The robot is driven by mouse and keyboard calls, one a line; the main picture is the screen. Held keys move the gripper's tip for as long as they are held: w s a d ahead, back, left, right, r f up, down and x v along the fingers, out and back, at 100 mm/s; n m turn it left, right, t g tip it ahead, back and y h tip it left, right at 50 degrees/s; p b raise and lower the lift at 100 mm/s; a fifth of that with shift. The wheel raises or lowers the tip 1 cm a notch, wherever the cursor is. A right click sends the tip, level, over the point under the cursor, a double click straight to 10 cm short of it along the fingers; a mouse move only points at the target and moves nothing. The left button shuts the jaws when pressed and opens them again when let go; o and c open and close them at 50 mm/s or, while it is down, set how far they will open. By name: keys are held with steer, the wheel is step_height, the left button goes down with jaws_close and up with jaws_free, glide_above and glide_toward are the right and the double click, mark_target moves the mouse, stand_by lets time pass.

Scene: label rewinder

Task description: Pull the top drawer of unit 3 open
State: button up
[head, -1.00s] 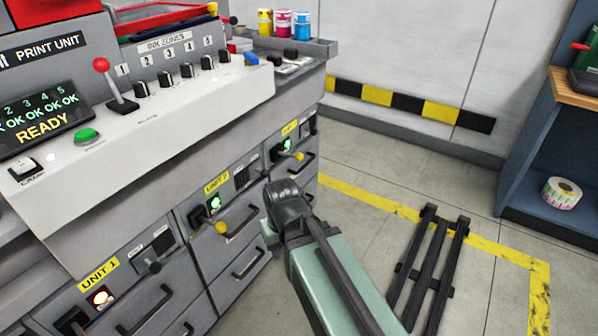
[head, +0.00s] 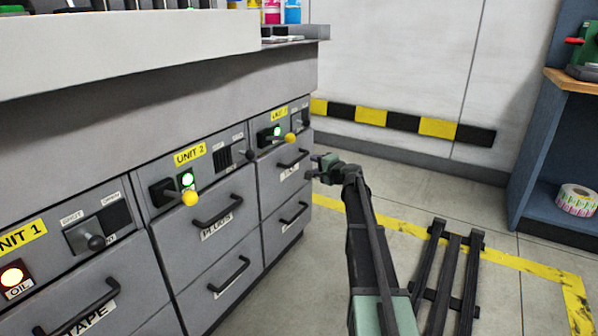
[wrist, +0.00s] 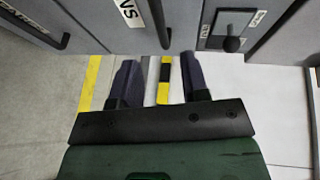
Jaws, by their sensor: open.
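Unit 3 is the farthest of the grey cabinet's units in the head view, behind its partly visible yellow label (head: 279,113). Its top drawer (head: 272,172) looks closed, with a dark bar handle (head: 293,159). My gripper (head: 314,170) is just right of that drawer front, apart from the handle as far as I can see. In the wrist view my gripper (wrist: 161,82) is open, with nothing between its two dark fingers. A dark handle (wrist: 160,22) with a white label beside it lies beyond the fingertips, as does a lever switch (wrist: 231,43).
Unit 3's lower drawer handle (head: 294,213) is below. A yellow knob (head: 291,137) juts out above the top drawer. Unit 2's drawers (head: 213,224) are to the left. A dark slatted rack (head: 447,275) lies on the floor; the floor before the cabinet is clear.

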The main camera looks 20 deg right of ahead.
mark_target(300, 160)
steer(key=b+x, duration=0.2)
steer(key=x, duration=0.9)
steer(key=shift+s+a+f, duration=0.1)
steer(key=shift+a+f, duration=0.05)
steer(key=shift+a, duration=0.05)
jaws_close()
